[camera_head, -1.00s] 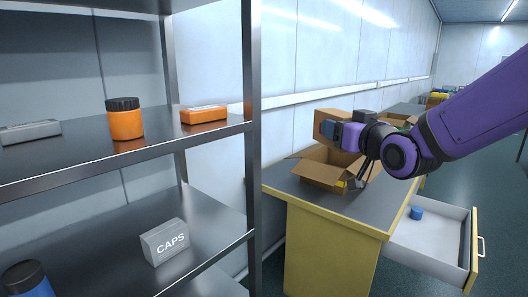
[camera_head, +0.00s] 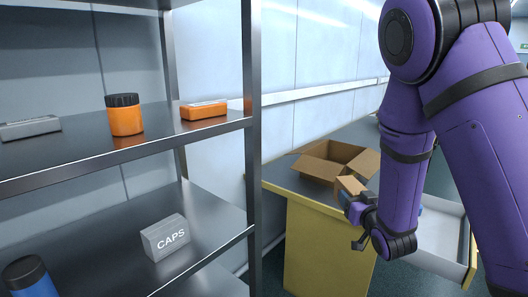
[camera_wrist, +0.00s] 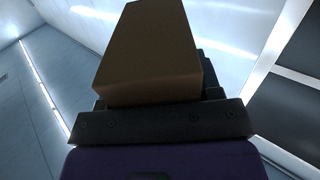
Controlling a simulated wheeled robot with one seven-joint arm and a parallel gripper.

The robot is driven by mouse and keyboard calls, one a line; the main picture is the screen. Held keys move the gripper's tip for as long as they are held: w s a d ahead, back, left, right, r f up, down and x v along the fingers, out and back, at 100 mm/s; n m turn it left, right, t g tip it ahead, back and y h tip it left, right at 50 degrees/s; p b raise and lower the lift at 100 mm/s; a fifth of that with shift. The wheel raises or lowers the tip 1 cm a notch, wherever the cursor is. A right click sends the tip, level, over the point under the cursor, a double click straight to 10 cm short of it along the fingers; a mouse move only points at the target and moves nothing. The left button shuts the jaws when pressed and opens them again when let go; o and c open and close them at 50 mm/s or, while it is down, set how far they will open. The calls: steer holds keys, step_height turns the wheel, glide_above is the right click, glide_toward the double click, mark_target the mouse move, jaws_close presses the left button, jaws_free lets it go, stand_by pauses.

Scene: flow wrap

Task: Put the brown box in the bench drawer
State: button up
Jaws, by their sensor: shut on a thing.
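The brown box (camera_head: 350,185) is held in my gripper (camera_head: 347,196), near the yellow bench's front edge; the fingers are largely hidden. In the wrist view the brown box (camera_wrist: 150,55) fills the top middle, standing out from the dark gripper body (camera_wrist: 160,123). The bench drawer (camera_head: 445,238) is pulled open at the right, with a white inside and a yellow front. My purple arm covers much of it. The held box is left of the drawer and apart from it.
An open cardboard carton (camera_head: 322,168) stands on the dark top of the bench (camera_head: 283,178). A metal shelf rack (camera_head: 250,150) at left holds an orange jar (camera_head: 125,116), an orange box (camera_head: 204,110) and a grey CAPS box (camera_head: 166,238).

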steer(key=w+d+f+m+h, duration=0.1)
steer(key=w+d+f, duration=0.1)
steer(key=f, duration=0.5)
steer(key=w+d+f+h, duration=0.1)
steer(key=w+d+f, duration=0.1)
steer(key=f, duration=0.6)
steer(key=shift+d+f+m+h, duration=0.25)
steer(key=shift+d+m+h, duration=0.15)
steer(key=shift+d, duration=0.4)
